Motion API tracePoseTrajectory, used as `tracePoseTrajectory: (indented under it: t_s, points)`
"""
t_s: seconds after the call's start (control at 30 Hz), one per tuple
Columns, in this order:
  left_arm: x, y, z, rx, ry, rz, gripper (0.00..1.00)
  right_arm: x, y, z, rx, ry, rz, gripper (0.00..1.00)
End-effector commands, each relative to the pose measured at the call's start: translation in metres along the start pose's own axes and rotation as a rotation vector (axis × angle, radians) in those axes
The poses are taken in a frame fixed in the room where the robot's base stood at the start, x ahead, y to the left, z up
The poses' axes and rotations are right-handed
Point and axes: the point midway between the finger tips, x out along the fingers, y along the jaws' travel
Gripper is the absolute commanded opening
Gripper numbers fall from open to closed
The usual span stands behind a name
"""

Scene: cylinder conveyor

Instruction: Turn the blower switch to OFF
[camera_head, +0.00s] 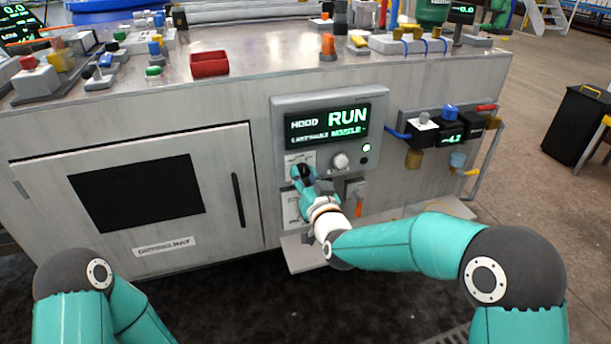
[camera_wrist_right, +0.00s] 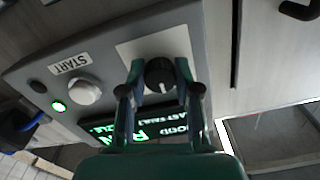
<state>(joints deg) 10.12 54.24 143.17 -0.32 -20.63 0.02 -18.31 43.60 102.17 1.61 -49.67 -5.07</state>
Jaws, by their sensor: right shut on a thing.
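The switch is a round black knob (camera_wrist_right: 160,74) with a white mark, set on a pale plate of the grey control panel (camera_head: 377,108). My right gripper (camera_head: 300,172) reaches the panel below the display's left part. In the right wrist view its two fingers (camera_wrist_right: 160,66) sit on either side of the knob and are shut on it. The display (camera_head: 327,123) reads HOOD and RUN; its smaller line is hard to read. In the head view the gripper mostly hides the knob. My left gripper is out of view; only left arm links show.
A silver START button (camera_wrist_right: 84,91) and a lit green lamp (camera_head: 366,147) are beside the knob. A lever with an orange handle (camera_head: 359,207) is below right. A cabinet door (camera_head: 135,190) with a black handle is left. A red tray (camera_head: 209,64) sits on top.

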Motion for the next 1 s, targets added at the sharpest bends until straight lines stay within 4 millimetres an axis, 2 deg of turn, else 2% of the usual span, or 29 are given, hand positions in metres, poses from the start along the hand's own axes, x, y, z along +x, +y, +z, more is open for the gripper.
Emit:
tracePoseTrajectory:
  t_s: [0.47,1.0]
  points:
    - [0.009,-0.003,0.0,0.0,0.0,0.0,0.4,0.0,0.002,0.002,-0.098,0.002,0.002,0.0]
    - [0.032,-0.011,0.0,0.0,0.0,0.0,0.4,0.0,0.003,0.0,-0.528,0.002,0.003,0.0]
